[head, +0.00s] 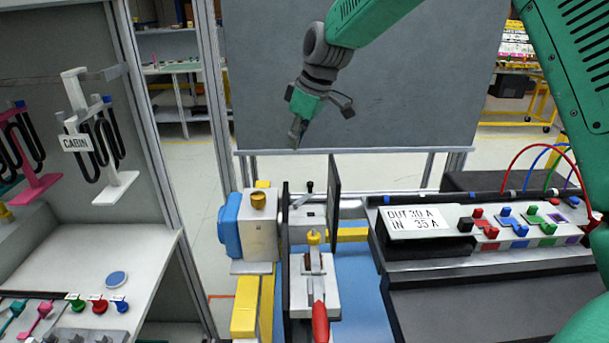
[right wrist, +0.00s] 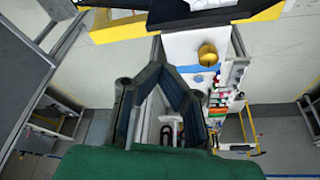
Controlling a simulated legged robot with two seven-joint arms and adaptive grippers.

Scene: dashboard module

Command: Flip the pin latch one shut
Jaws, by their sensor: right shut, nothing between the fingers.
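My right gripper (head: 297,130) hangs fingers-down in the air, above and behind the central fixture, in front of the grey panel. In the right wrist view its dark fingers (right wrist: 161,72) come together at the tips with nothing between them. The central fixture has a white latch block (head: 314,285) with a red handle (head: 320,322) and a yellow tip (head: 314,238). Behind it is a small black-knobbed lever (head: 310,187) beside an upright dark plate (head: 334,215). No label shows which part is pin latch one. My left gripper is out of view.
A grey box with a yellow knob (head: 258,201) and a blue side (head: 230,225) stands left of the fixture. A labelled connector panel (head: 415,221) with coloured plugs and cables is at right. A white bench (head: 100,262) and hook rack are at left. Air around the gripper is free.

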